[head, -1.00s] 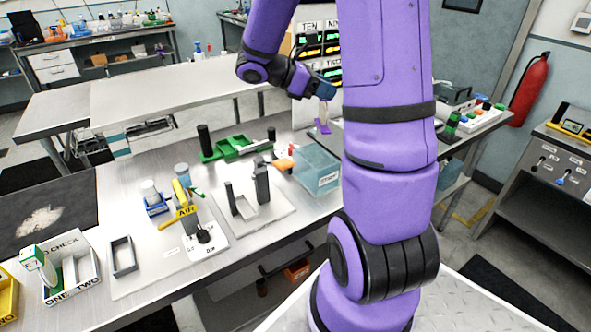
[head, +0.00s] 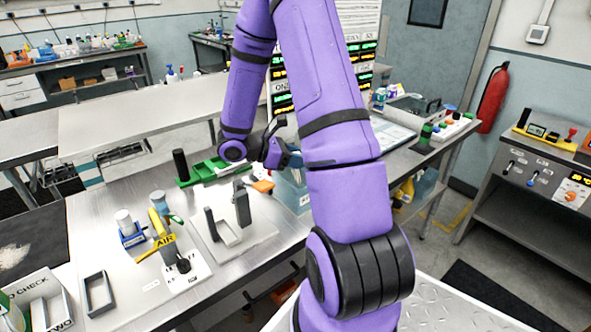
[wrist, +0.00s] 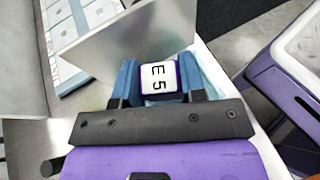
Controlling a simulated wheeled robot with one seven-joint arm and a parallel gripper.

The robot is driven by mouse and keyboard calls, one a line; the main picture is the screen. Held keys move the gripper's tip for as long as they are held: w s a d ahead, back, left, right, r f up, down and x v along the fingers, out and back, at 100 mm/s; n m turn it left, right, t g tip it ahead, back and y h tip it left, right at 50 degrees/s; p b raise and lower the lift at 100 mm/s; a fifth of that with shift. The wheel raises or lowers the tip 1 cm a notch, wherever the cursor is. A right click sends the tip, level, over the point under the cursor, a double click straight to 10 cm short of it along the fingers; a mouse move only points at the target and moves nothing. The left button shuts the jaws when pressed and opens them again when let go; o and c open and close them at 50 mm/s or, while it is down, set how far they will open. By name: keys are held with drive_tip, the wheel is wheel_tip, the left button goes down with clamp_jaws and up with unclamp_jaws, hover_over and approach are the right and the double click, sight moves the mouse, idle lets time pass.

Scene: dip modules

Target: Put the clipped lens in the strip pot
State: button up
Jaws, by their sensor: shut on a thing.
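My gripper (wrist: 158,82) has blue fingers shut on a purple piece with a white face marked E 5 (wrist: 158,76), the clipped lens by its place in the jaws. Its lens part is hidden from the wrist view. In the head view my gripper (head: 292,158) hangs low at the bench's right end, partly behind my arm. The strip pot, a translucent blue open box (head: 291,190), stands just below and beside it. My arm covers the pot's right part, and its label is cut off. I cannot tell whether the clipped lens is inside the pot's rim.
Left of the pot are an orange piece (head: 263,186), a grey upright stand (head: 242,204) and a green tray (head: 205,172). A yellow AIR tool (head: 163,238) stands farther left. A grey panel (wrist: 130,40) rises close to the fingers in the wrist view.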

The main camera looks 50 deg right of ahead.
sight(294, 170)
drive_tip(key=shift+f, duration=2.05)
drive_tip(key=shift+f, duration=0.1)
drive_tip(key=o, duration=1.1)
drive_tip(key=shift+o, duration=0.2)
